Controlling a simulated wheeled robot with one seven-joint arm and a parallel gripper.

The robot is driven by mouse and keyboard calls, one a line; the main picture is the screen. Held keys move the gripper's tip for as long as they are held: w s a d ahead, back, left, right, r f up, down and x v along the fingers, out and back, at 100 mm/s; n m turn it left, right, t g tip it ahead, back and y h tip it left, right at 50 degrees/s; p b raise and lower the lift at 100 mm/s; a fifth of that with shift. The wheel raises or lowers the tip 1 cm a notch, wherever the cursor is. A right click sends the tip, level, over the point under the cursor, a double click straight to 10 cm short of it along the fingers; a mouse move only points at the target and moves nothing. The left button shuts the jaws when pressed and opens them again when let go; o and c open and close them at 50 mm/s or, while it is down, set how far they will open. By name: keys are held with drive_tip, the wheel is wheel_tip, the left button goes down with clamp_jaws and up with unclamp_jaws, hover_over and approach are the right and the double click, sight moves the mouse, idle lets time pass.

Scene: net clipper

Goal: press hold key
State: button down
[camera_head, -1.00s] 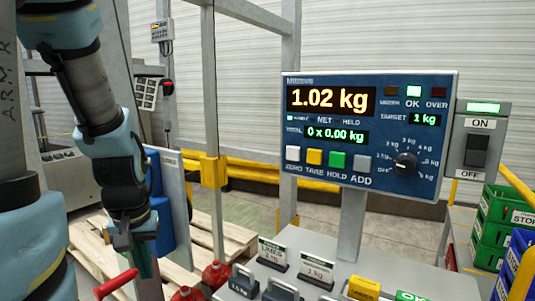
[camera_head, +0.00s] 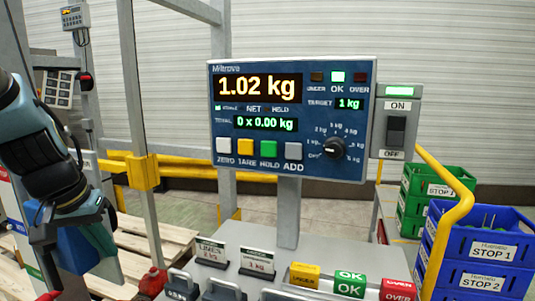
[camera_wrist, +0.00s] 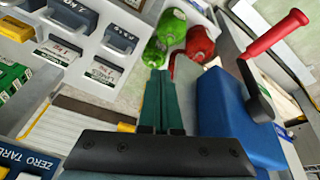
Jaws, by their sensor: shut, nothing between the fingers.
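The green HOLD key (camera_head: 268,149) sits on the blue weighing panel (camera_head: 225,176), between the yellow TARE key (camera_head: 245,148) and the grey ADD key (camera_head: 293,151). The white ZERO key (camera_head: 223,146) is at the far left of the row. The display (camera_head: 258,87) reads 1.02 kg and the OK lamp (camera_head: 337,77) is lit. My gripper (camera_head: 102,240) is at the left of the head view, lower than the keys and well apart from them. In the wrist view its green fingers (camera_wrist: 160,85) are together and empty. The HOLD key is not seen there.
A switch box (camera_head: 397,118) and a round dial (camera_head: 334,148) are right of the keys. Blue STOP crates (camera_head: 485,250) and a yellow rail (camera_head: 455,205) stand at right. Labelled weights (camera_head: 180,285) are on the bench below. A red-handled lever (camera_wrist: 275,35) is near my fingers.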

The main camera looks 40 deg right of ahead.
sight(269, 149)
drive_tip(key=s+d+r+m+g+h+b, duration=0.1)
drive_tip(key=s+d+r+m+h, duration=0.2)
drive_tip(key=d, duration=0.8)
drive_tip(key=s+d+r+m+g+h, duration=0.1)
drive_tip(key=s+d+r+m+h, duration=0.3)
drive_tip(key=s+d+r+m, duration=0.4)
drive_tip(key=s+d+r, duration=0.1)
drive_tip(key=d+r, duration=0.2)
drive_tip(key=d, duration=0.1)
drive_tip(key=shift+s+r+h+b, duration=0.25)
drive_tip(key=shift+r+h+b, duration=0.05)
drive_tip(key=shift+r+b, duration=0.05)
drive_tip(key=shift+d, duration=0.2)
drive_tip(key=w+d+p, duration=0.1)
drive_tip(key=w+d, duration=0.3)
drive_tip(key=d, duration=0.3)
drive_tip(key=shift+w, duration=0.4)
drive_tip(key=shift+d, duration=0.1)
drive_tip(key=shift+w+d, duration=0.1)
drive_tip(key=shift+d, duration=0.05)
